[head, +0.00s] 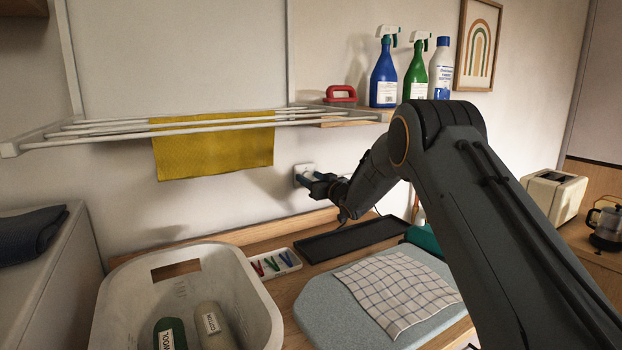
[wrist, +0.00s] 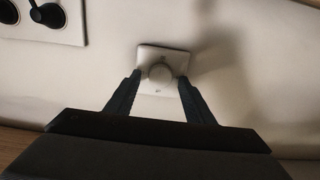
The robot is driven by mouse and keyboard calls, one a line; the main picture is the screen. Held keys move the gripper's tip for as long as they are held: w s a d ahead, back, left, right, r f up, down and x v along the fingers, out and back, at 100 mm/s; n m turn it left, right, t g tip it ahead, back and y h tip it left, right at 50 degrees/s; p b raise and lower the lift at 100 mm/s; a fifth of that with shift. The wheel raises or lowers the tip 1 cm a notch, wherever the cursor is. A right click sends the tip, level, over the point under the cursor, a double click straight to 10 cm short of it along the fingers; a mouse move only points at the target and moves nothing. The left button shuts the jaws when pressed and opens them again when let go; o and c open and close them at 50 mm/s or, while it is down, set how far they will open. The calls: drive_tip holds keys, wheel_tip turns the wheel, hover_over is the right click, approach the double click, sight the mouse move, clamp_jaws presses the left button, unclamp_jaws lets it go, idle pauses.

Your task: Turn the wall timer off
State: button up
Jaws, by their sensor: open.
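The wall timer (wrist: 152,55) is a small pale square plate with a round knob (wrist: 160,74) in the wrist view. In the head view the timer (head: 304,170) is on the wall below the drying rack, partly hidden by my gripper. My gripper (head: 309,181) is open and reaches toward the wall there. In the wrist view its two fingers (wrist: 159,82) stand on either side of the knob, apart from each other. I cannot tell whether they touch it. The marks on the plate are too small to read.
A wall rack (head: 90,127) with a yellow cloth (head: 213,150) hangs above left of my gripper. A dark tray (head: 350,239), a peg tray (head: 272,266) and a checked cloth (head: 398,291) lie below. A plate with dark knobs (wrist: 70,30) is at the wrist view's upper left.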

drive_tip(key=c, duration=1)
drive_tip(key=shift+f+b, duration=0.1)
drive_tip(key=shift+b, duration=0.25)
